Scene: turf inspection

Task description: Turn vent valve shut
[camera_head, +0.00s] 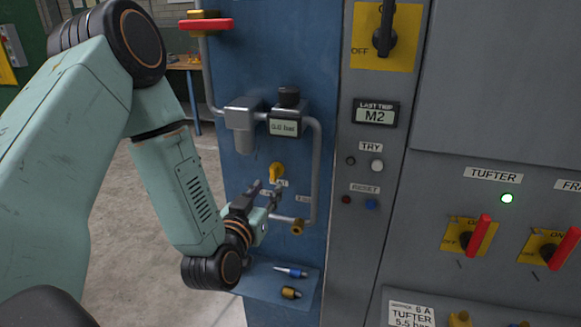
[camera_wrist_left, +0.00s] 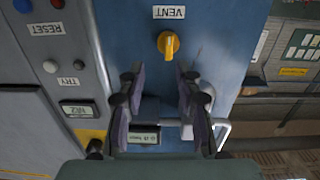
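The vent valve (camera_head: 276,172) is a small yellow knob on the blue panel (camera_head: 245,90). In the left wrist view, which is upside down, the yellow knob (camera_wrist_left: 168,43) stands beside a white VENT label (camera_wrist_left: 169,12). My left gripper (camera_head: 265,190) is in front of the panel, just below the knob in the head view, partly covering the label. In the wrist view the left gripper's fingers (camera_wrist_left: 159,75) are apart with nothing between them, and the knob lies beyond their tips, roughly in line with the gap. My right gripper is not in view.
A regulator with a gauge reading 0.0 bar (camera_head: 284,128) and a grey pipe (camera_head: 317,170) sit around the knob. A red-handled valve (camera_head: 206,25) is above. A small blue shelf (camera_head: 260,288) holds a blue-handled tool (camera_head: 291,271) and a brass fitting (camera_head: 291,293). Grey cabinets stand right.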

